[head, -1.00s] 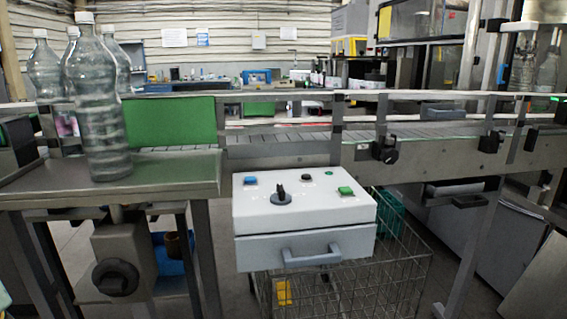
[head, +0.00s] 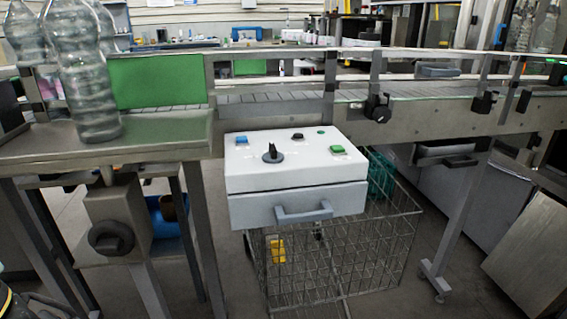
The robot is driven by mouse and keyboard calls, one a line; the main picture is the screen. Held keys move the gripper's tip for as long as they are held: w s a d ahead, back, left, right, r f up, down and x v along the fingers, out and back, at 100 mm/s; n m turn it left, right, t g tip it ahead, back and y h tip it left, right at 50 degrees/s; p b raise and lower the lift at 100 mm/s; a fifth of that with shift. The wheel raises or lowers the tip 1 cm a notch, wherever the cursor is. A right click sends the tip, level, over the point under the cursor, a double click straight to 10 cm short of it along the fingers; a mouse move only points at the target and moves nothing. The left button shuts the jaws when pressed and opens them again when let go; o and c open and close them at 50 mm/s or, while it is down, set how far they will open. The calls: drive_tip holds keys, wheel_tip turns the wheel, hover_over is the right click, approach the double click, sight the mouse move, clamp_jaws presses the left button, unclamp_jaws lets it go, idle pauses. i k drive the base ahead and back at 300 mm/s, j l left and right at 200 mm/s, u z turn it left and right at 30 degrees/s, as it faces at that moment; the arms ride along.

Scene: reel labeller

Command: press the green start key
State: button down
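A blue key (head: 241,140), a black button (head: 297,137) and a black rotary knob (head: 273,154) are on the same top. Nothing covers the keys. My gripper is not clearly visible; only a dark part shows at the lower left corner, and I cannot tell what it is.
A wire basket (head: 390,262) stands below the box, which has a grey front handle (head: 304,213). A conveyor (head: 440,108) runs behind. Clear bottles (head: 88,90) stand on the metal table (head: 170,130) at left. A dark hand knob (head: 111,238) sticks out below it.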

sight(335, 148)
drive_tip(key=i+l, duration=0.2)
drive_tip(key=i, duration=0.15)
drive_tip(key=i+l, duration=0.2)
drive_tip(key=i, duration=0.15)
drive_tip(key=k+j+z, duration=0.2)
drive_tip(key=j+z, duration=0.2)
drive_tip(key=k+j+z, duration=0.25)
drive_tip(key=j+z, duration=0.2)
drive_tip(key=k+j+z, duration=0.4)
drive_tip(key=i+l, duration=0.05)
drive_tip(key=i, duration=0.05)
